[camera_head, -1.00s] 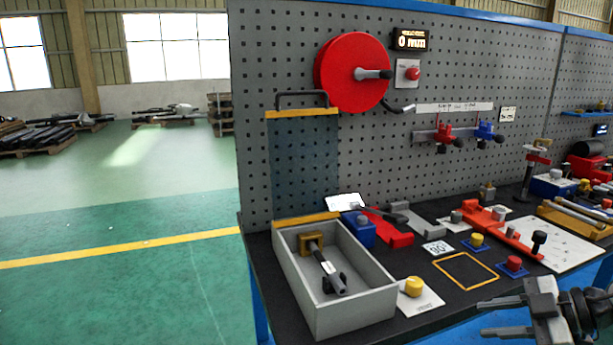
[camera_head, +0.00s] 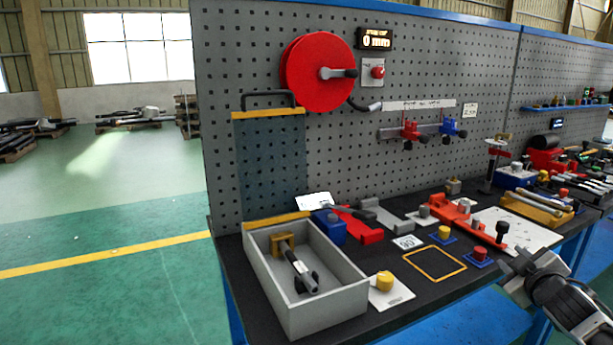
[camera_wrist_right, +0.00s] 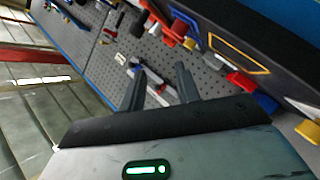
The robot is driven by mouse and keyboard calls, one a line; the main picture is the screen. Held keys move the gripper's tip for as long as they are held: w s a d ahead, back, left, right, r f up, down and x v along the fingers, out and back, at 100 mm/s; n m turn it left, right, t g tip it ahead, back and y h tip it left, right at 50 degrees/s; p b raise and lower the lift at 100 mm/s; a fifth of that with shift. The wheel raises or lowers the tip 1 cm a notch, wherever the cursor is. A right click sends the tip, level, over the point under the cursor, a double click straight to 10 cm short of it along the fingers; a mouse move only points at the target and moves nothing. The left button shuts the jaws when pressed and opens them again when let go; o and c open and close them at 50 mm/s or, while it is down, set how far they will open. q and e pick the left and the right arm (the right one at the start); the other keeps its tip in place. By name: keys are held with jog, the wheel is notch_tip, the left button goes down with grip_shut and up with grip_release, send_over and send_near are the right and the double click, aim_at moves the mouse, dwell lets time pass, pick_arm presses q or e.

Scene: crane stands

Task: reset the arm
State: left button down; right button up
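My right gripper (camera_head: 513,268) is at the lower right in the head view, just off the front edge of the workbench. In the right wrist view its two dark fingers (camera_wrist_right: 159,76) stand apart with nothing between them. It touches none of the bench objects. My left gripper is in neither view.
The black workbench (camera_head: 345,325) carries a grey open box (camera_head: 345,304) with a clamp-like tool inside, a yellow knob (camera_head: 384,281), a yellow square outline (camera_head: 437,278) and a red fixture (camera_head: 465,222). A perforated panel (camera_head: 400,75) with a red reel (camera_head: 318,73) rises behind.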

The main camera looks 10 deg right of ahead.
jog(key=s+a+f+g+y, duration=0.1)
jog(key=s+a+f+y, duration=0.15)
jog(key=a+f, duration=0.35)
jog(key=s+a+f+g+y, duration=0.1)
jog(key=s+a+f, duration=0.35)
jog(key=a, duration=0.25)
jog(key=s+a+f+y, duration=0.1)
jog(key=s+a+f, duration=0.2)
jog(key=a+f, duration=0.3)
jog(key=s+a+f+m+g+y, duration=0.2)
jog(key=s+a+f+m+y, duration=0.1)
jog(key=s+a, duration=1.2)
jog(key=a, duration=0.4)
jog(key=shift+s+f+y, duration=0.35)
jog(key=shift+s+f, duration=0.05)
